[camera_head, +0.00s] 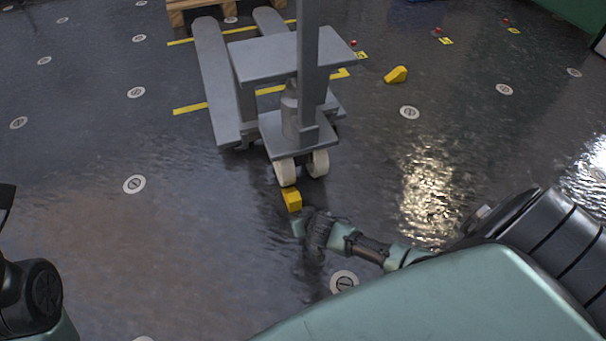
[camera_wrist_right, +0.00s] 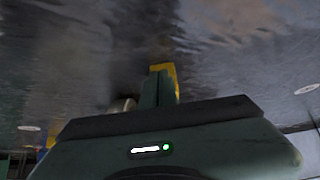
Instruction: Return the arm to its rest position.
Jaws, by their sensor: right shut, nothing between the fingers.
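My right arm reaches down from the lower right in the head view. Its gripper (camera_head: 298,228) is low over the floor, just in front of a yellow block (camera_head: 292,199). In the right wrist view the fingers (camera_wrist_right: 159,88) are shut with nothing between them. The yellow block (camera_wrist_right: 166,69) shows just beyond their tips; I cannot tell whether they touch it. The block sits against or very close to the white wheels (camera_head: 287,170) of a grey pallet jack (camera_head: 273,58). Part of my left arm shows at the left edge; its gripper is not in view.
A second yellow wedge (camera_head: 396,75) lies on the floor right of the jack. A wooden pallet (camera_head: 187,8) is at the top edge. Yellow floor lines run under the jack's forks.

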